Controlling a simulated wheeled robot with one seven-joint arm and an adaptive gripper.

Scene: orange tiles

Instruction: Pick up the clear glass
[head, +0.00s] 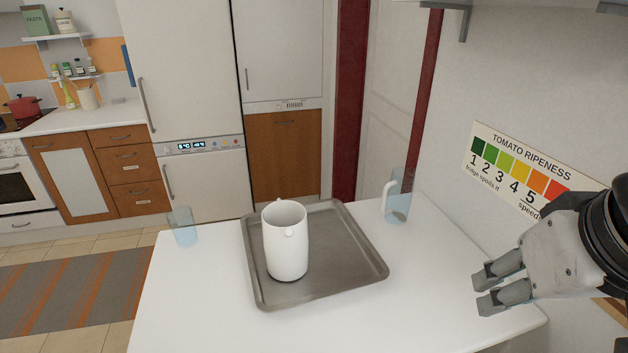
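A clear glass (182,227), faintly blue and without a handle, stands upright at the table's left edge, left of the tray. A second clear vessel (398,206), taller and with a white handle, stands at the back right of the table. My gripper (484,290) is at the right, over the table's right side, far from the clear glass. Its two fingers point left with a gap between them, and nothing shows in it.
A grey metal tray (345,279) lies mid-table with a white jug (287,242) standing on it, between my gripper and the clear glass. The white table (200,310) is bare at front left and front right. A wall with a tomato ripeness sign (520,168) borders the right side.

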